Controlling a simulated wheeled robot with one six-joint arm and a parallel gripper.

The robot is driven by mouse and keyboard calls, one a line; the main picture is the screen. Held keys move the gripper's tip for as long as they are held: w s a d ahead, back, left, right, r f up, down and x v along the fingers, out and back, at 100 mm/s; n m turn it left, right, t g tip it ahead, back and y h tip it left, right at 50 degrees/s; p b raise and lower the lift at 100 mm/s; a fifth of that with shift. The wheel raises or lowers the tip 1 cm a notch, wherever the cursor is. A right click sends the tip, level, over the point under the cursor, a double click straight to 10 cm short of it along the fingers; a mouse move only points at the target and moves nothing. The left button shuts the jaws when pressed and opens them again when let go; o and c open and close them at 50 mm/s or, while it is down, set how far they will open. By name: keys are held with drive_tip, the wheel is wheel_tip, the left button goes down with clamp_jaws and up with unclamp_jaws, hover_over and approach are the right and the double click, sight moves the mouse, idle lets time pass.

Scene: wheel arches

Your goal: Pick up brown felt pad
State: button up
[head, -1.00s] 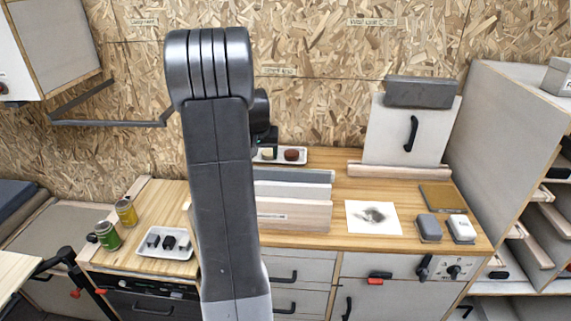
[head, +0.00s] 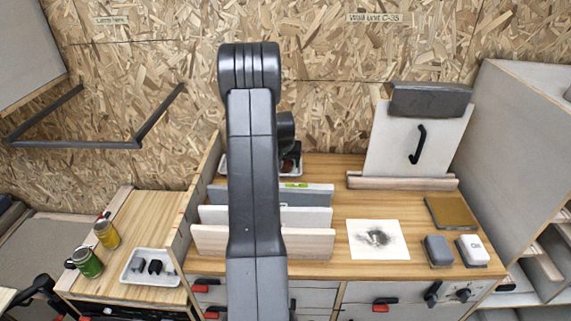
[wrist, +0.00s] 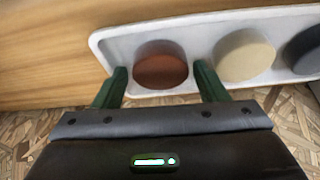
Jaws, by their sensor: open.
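The brown felt pad (wrist: 161,65) is a round reddish-brown disc in a white tray (wrist: 110,38) in the wrist view. My gripper (wrist: 161,68) is open, with one green finger to the left of the pad and one to the right. The fingertips sit beside the pad's near part; I cannot tell whether they touch it. In the head view my arm hides most of the tray (head: 298,172), and a bit of the brown pad (head: 287,166) shows beside it.
In the wrist view a cream pad (wrist: 244,55) lies close to the right finger, and a dark grey pad (wrist: 304,50) lies farther right. In the head view, upright boards (head: 308,217) stand in front of the tray. A leaning white panel (head: 395,140) stands to the right.

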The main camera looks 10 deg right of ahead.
drive_tip(key=shift+w+f, duration=0.1)
drive_tip(key=shift+f, duration=0.15)
drive_tip(key=c, duration=0.7)
drive_tip(key=shift+c, duration=0.2)
